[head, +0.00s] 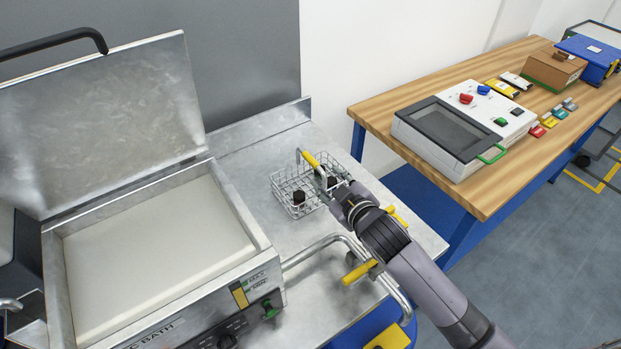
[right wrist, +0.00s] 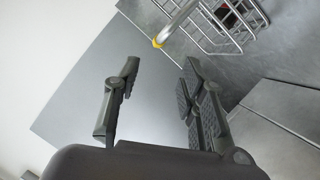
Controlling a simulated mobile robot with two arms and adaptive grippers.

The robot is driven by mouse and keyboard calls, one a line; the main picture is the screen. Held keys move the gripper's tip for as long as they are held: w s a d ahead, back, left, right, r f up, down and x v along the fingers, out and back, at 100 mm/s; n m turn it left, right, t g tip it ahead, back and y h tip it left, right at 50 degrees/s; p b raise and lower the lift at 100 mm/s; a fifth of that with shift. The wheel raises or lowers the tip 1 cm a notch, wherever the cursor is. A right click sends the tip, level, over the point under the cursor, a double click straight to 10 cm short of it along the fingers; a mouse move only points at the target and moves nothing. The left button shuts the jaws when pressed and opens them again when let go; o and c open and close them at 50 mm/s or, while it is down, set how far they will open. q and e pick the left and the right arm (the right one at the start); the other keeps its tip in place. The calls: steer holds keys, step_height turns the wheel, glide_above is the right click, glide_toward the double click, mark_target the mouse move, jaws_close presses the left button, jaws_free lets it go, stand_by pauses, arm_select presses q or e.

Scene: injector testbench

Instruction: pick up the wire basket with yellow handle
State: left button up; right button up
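The wire basket (head: 284,189) with the yellow handle (head: 309,159) stands on the steel bench, right of the open bath. Small dark parts (head: 299,197) sit in it. My right gripper (head: 328,183) is over the basket's right side in the head view and hides part of it. In the right wrist view my right gripper (right wrist: 160,76) is open, with nothing between its fingers. The basket (right wrist: 232,38) shows there at the top right, with a yellow handle end (right wrist: 157,43) beyond the fingers and apart from them. My left gripper is not in view.
The bath (head: 258,262) stands at left with its lid (head: 105,115) raised. A bent metal pipe (head: 335,240) and a yellow lever (head: 360,272) lie in front of the basket, near my right arm. A wooden table (head: 478,195) with a test device (head: 450,150) stands at right.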

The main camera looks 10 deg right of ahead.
mark_target(315, 165)
steer(key=p+x, duration=0.1)
steer(key=x, duration=0.4)
steer(key=shift+w, duration=0.2)
steer(key=shift+x, duration=1.1)
steer(key=p+x, duration=0.1)
steer(key=x, duration=0.1)
steer(key=p+x, duration=0.1)
steer(key=x, duration=0.1)
steer(key=shift+w+d+f, duration=0.15)
steer(key=shift+d+f, duration=0.05)
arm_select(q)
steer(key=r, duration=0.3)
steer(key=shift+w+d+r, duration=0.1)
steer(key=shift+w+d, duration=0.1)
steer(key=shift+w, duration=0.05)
arm_select(e)
steer(key=shift+w+a+f, duration=0.1)
steer(key=shift+w+f, duration=0.05)
steer(key=shift+w, duration=0.15)
steer(key=shift+c, duration=0.4)
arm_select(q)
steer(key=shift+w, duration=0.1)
arm_select(e)
jaws_close()
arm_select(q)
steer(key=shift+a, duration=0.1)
